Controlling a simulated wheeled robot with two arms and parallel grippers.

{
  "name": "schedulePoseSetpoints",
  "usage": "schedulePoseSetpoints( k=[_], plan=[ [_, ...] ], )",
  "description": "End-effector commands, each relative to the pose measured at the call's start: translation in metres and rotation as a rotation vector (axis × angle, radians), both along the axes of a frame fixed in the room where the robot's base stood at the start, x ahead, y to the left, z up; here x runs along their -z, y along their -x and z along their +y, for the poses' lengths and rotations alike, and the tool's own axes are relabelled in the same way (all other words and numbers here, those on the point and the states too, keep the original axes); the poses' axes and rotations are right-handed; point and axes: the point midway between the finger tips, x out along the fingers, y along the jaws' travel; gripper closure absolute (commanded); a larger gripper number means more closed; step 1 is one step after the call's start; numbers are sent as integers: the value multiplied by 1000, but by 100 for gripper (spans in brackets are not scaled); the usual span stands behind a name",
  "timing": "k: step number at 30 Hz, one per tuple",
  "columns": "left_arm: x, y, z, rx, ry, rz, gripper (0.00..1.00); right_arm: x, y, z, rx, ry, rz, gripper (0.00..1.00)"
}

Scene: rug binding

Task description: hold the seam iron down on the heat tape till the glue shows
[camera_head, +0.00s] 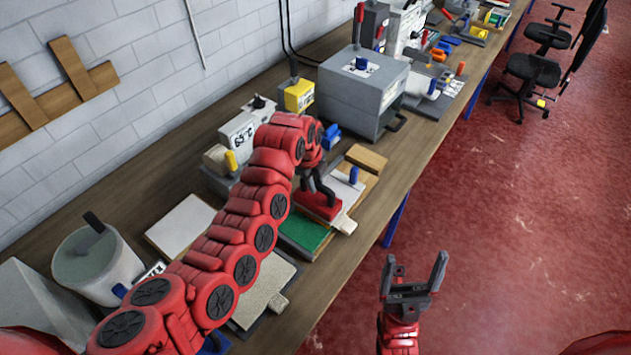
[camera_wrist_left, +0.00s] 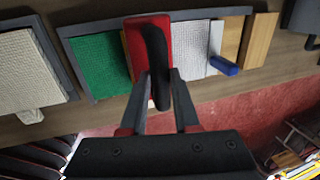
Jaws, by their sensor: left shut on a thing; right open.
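My left gripper (camera_head: 316,182) is shut on the black handle (camera_wrist_left: 157,65) of the red seam iron (camera_head: 318,207). In the left wrist view the red iron plate (camera_wrist_left: 136,30) lies over the join between a green carpet piece (camera_wrist_left: 98,62) and a grey-white carpet piece (camera_wrist_left: 190,48). A thin yellow strip (camera_wrist_left: 126,55), perhaps the heat tape, shows at the iron's left edge; the rest is hidden. I see no glue. I cannot tell whether the plate touches the carpet. The green piece also shows in the head view (camera_head: 303,233). My right gripper (camera_head: 413,275) is open and empty beyond the bench's front edge.
A pale strip with a blue handle (camera_wrist_left: 224,66) and a wood block (camera_head: 367,157) lie right of the carpet pieces. A beige carpet sample (camera_head: 262,290), white bucket (camera_head: 95,265) and large grey box (camera_head: 362,90) stand on the bench.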

Motion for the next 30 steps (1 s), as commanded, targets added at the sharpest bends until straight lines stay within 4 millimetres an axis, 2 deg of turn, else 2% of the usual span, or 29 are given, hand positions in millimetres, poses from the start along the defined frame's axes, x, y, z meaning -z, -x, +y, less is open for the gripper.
schedulePoseSetpoints(
  k=[11,30],
  plan=[
    [-1,1,0,0,-1,4,100,1,0,0,0,0,0,11],
    [-49,-1,0,1,1,-3,100,10,0,0,0,0,0,11]
  ],
)
